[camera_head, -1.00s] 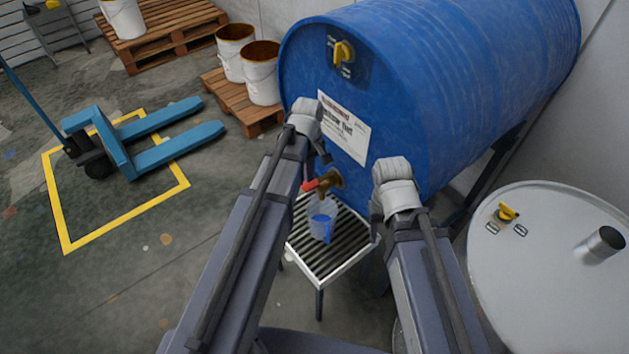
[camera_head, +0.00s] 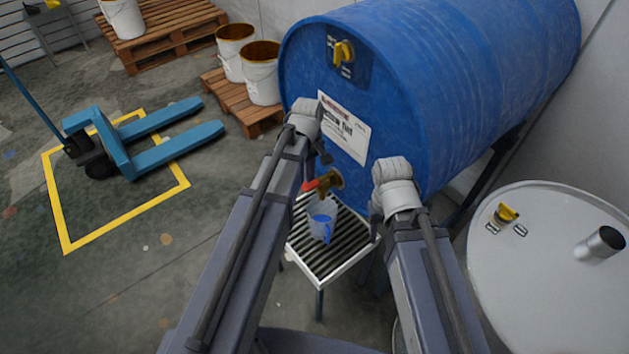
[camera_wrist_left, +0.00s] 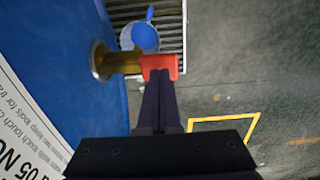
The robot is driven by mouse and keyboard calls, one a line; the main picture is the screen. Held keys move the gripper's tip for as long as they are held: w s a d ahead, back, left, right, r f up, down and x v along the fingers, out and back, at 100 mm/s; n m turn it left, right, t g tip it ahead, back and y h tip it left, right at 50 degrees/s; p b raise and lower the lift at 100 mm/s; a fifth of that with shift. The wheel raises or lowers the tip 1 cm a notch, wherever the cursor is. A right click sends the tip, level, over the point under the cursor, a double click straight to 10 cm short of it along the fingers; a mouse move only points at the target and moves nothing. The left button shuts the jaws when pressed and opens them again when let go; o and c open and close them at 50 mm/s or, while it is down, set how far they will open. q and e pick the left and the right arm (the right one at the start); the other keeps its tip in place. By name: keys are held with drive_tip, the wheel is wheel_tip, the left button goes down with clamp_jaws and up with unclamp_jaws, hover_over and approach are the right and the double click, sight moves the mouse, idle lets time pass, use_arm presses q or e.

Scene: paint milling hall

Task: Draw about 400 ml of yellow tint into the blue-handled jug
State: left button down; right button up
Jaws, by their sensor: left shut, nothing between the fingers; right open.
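The jug with a blue handle (camera_head: 320,231) stands upright on the slatted stand (camera_head: 336,270), under the brass tap (camera_head: 329,183) of the blue drum (camera_head: 440,110). It also shows in the left wrist view (camera_wrist_left: 146,36), below the tap. I cannot tell its fill level, and no stream of tint is visible. My left gripper (camera_wrist_left: 160,78) is shut and empty, its fingertips right at the tap's red handle (camera_wrist_left: 160,66); whether they touch it I cannot tell. My right gripper (camera_head: 376,228) is open, right of the jug and apart from it, partly hidden by its wrist.
A pale drum (camera_head: 550,285) with a yellow valve and a metal pipe stub stands at the right. Two white buckets (camera_head: 262,82) stand on a pallet behind. A blue pallet truck (camera_head: 150,145) stands left. Floor between is free.

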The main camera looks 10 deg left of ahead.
use_arm(q)
drive_tip(key=shift+f, duration=0.1)
drive_tip(key=shift+f+b, duration=2)
drive_tip(key=shift+b, duration=0.1)
idle(3.6)
wheel_tip(320, 180, up, 7)
drive_tip(key=p, duration=0.7)
drive_tip(key=shift+r, duration=0.15)
